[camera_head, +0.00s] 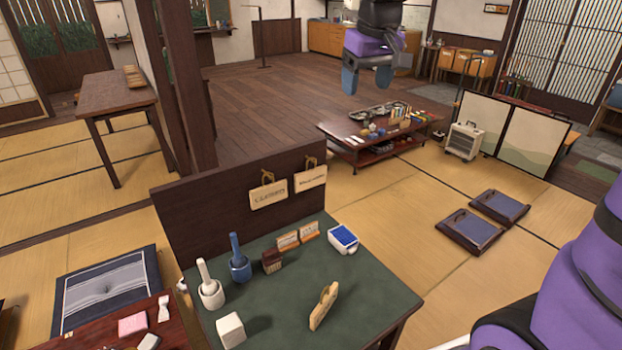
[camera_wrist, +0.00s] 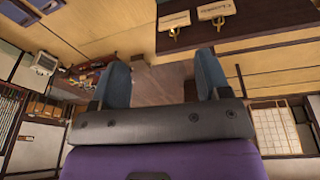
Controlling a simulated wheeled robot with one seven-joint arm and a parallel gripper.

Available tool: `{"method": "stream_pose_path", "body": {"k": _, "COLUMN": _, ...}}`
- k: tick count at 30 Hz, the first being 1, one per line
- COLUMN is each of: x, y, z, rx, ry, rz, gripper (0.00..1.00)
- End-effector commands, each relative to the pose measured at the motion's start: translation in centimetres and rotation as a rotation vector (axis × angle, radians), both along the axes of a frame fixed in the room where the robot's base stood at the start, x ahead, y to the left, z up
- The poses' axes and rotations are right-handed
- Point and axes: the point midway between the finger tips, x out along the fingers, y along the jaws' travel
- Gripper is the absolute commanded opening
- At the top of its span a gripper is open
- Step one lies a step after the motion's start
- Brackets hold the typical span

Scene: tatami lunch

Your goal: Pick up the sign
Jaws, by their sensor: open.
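Two light wooden signs with dark lettering hang from pegs on the dark upright panel: a left sign (camera_head: 268,194) and a right sign (camera_head: 311,179). The wrist view, upside down, shows both hanging signs, one (camera_wrist: 216,11) and the other (camera_wrist: 174,20), near its top edge. A tan wooden piece (camera_head: 323,306) stands tilted on the green table top; I cannot tell whether it is a sign. My gripper (camera_head: 367,80) is open and empty, high in the air, beyond and above the panel. Its two blue fingers (camera_wrist: 162,82) are spread apart, touching nothing.
The green table (camera_head: 375,290) holds white and blue mortars, a white block, small stands and a blue-topped box (camera_head: 343,239). The dark panel (camera_head: 225,205) rises along its back edge. A low table (camera_head: 375,148) with small goods and floor cushions stand beyond. The tatami between is clear.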

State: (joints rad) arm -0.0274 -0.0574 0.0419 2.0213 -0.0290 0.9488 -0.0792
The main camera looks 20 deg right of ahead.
Motion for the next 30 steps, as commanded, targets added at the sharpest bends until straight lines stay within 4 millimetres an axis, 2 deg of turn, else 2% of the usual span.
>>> {"method": "stream_pose_path", "body": {"k": 1, "x": 1.7, "y": 0.3, "z": -0.9, "rx": -0.002, "ry": 0.018, "rz": 0.010, "gripper": 0.70}}
{"method": "stream_pose_path", "body": {"k": 3, "x": 3.9, "y": 0.6, "z": -1.9, "rx": -0.004, "ry": 0.038, "rz": 0.022, "gripper": 0.70}}
{"method": "stream_pose_path", "body": {"k": 11, "x": 11.7, "y": 2.1, "z": -6.9, "rx": -0.009, "ry": 0.109, "rz": 0.072, "gripper": 0.70}}
{"method": "stream_pose_path", "body": {"k": 18, "x": 17.9, "y": 3.4, "z": -13.3, "rx": -0.010, "ry": 0.175, "rz": 0.114, "gripper": 0.70}}
{"method": "stream_pose_path", "body": {"k": 24, "x": 21.3, "y": 4.2, "z": -18.0, "rx": -0.009, "ry": 0.215, "rz": 0.140, "gripper": 0.70}}
{"method": "stream_pose_path", "body": {"k": 30, "x": 22.6, "y": 4.5, "z": -20.0, "rx": -0.008, "ry": 0.230, "rz": 0.151, "gripper": 0.70}}
